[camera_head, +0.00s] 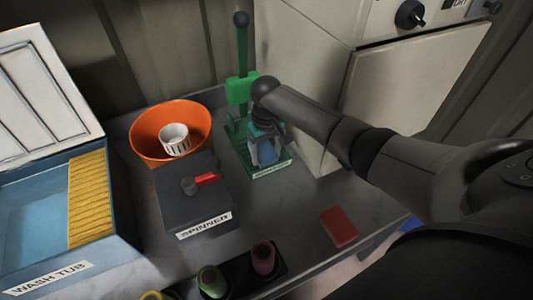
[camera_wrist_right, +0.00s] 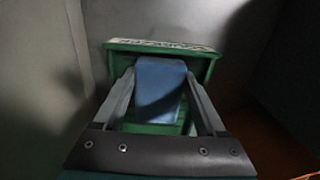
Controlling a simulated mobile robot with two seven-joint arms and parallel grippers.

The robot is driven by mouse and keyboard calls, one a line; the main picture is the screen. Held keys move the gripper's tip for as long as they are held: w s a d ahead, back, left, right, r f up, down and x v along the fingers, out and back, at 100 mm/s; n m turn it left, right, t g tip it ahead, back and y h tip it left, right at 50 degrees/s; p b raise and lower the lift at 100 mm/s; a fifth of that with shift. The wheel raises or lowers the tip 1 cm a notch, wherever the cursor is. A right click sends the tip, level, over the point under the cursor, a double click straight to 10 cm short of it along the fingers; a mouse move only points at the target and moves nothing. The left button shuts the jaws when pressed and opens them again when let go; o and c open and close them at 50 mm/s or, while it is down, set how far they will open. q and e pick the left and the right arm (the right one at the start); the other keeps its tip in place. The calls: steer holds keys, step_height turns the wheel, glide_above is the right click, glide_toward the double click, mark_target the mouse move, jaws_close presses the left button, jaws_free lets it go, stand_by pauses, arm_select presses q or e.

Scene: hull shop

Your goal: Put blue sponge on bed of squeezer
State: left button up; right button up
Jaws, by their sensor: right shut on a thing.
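The green squeezer (camera_head: 240,88) stands at the back of the bench, with an upright lever and a flat labelled bed (camera_head: 282,163) at its foot. My right gripper (camera_head: 264,140) reaches down over the bed and is shut on the blue sponge (camera_head: 268,154). In the right wrist view the blue sponge (camera_wrist_right: 158,88) lies between the two fingers of the right gripper (camera_wrist_right: 160,100), over the green bed (camera_wrist_right: 119,62). I cannot tell whether the sponge touches the bed. My arm hides part of the squeezer. My left gripper is not in view.
A grey spinner box (camera_head: 192,212) with a red handle and an orange bowl (camera_head: 143,143) holding a white cup (camera_head: 174,138) stand left of the squeezer. A blue wash tub (camera_head: 38,197) is at far left. A red block (camera_head: 338,228) lies in front, and a cabinet (camera_head: 298,85) stands close behind.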

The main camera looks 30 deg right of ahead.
mark_target(266, 154)
steer(key=shift+f, duration=0.15)
steer(key=o, duration=1.4)
step_height(266, 154, up, 12)
steer(key=p, duration=0.1)
steer(key=shift+p, duration=0.4)
